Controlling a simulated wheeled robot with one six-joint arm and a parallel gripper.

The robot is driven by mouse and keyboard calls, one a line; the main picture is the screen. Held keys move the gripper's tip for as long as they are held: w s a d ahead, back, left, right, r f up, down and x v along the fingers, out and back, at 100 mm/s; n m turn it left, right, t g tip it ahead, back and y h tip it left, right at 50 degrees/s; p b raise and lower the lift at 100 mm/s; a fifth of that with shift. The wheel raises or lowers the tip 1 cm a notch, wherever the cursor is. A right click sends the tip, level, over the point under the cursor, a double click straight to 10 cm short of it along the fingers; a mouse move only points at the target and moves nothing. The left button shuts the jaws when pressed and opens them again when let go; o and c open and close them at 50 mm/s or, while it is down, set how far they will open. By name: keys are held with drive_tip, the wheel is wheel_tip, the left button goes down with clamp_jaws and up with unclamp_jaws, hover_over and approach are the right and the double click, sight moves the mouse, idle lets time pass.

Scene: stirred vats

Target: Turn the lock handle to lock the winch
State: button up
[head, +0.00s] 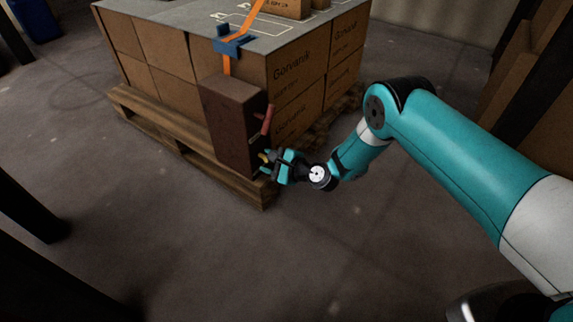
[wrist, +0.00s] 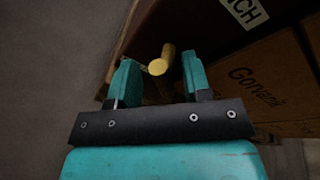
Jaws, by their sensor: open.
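The winch is a dark brown box (head: 232,125) standing at the near corner of the loaded pallet. A red lever (head: 267,120) sticks out of its right side. Below it is a small yellow handle (head: 263,157), which I take for the lock handle. In the wrist view the yellow handle (wrist: 160,62) shows its round end in the gap between my fingertips, nearer the left finger. My gripper (head: 270,165) is open beside the lower right side of the winch. I cannot tell how deep the handle lies between the fingers. No contact shows.
Stacked cartons (head: 295,85) sit on a wooden pallet (head: 190,150) behind the winch. An orange strap (head: 242,25) runs over the load through a blue corner piece (head: 234,42). A white label (wrist: 245,12) shows on the winch. The grey floor in front is clear.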

drive_tip(key=p+v, duration=0.7)
drive_tip(key=v, duration=1)
drive_tip(key=shift+p, duration=0.4)
drive_tip(key=s+a+r+n+g+p, duration=0.1)
drive_tip(key=s+a+r+n+g, duration=0.2)
drive_tip(key=r+n, duration=0.7)
drive_tip(key=a+r+n+g+p, duration=0.1)
drive_tip(key=a+r+n+g, duration=0.3)
drive_tip(key=r, duration=1.2)
drive_tip(key=s+d+r+n+g+h+p, duration=0.1)
drive_tip(key=s+d+r+n+h, duration=0.4)
drive_tip(key=s+r, duration=0.5)
drive_tip(key=s+d+r+n+g+h+p, duration=0.1)
drive_tip(key=s+d+r+n+h+p, duration=0.1)
drive_tip(key=s+d+r+n, duration=0.75)
wheel_tip(320, 180, up, 35)
drive_tip(key=s+a+m+p, duration=0.2)
drive_tip(key=m+p, duration=0.3)
drive_tip(key=p, duration=3.2)
drive_tip(key=shift+s+a, duration=0.2)
drive_tip(key=shift+a, duration=0.2)
drive_tip(key=shift+r, duration=0.1)
